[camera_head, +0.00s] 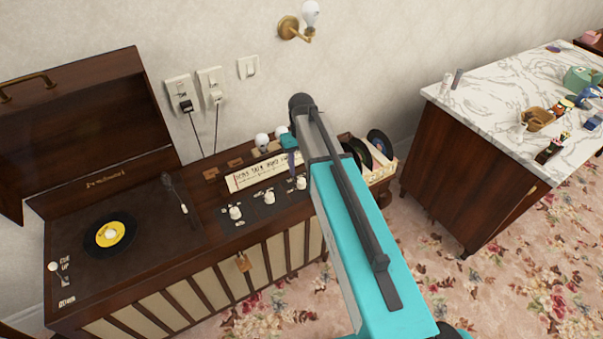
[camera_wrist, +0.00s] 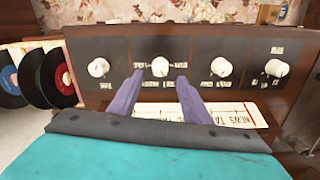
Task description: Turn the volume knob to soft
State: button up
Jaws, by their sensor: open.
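A row of several white knobs sits on the dark control panel (camera_wrist: 190,54) of the wooden record console. In the wrist view, one knob (camera_wrist: 160,67) lies between and just beyond the tips of my open gripper (camera_wrist: 160,80); contact cannot be judged. Other knobs are to its left (camera_wrist: 98,67) and right (camera_wrist: 222,67), with another farther right (camera_wrist: 277,68). The printed labels are too small to read, so I cannot tell which is volume. In the head view, my gripper (camera_head: 293,160) is above the panel near the rightmost visible knob (camera_head: 301,182). My arm hides part of the panel.
A raised lid and turntable with a yellow-labelled record (camera_head: 109,234) are at the left. A paper strip (camera_head: 255,175) lies behind the knobs. A crate of records (camera_head: 382,172) stands right of the console. A marble-topped cabinet (camera_head: 490,85) is farther right; patterned floor lies between.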

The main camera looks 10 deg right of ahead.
aim_at(301, 180)
notch_tip(301, 180, up, 8)
jog(key=b, duration=0.1)
jog(key=shift+f, duration=0.15)
dwell(0.4)
jog(key=shift+s, duration=0.1)
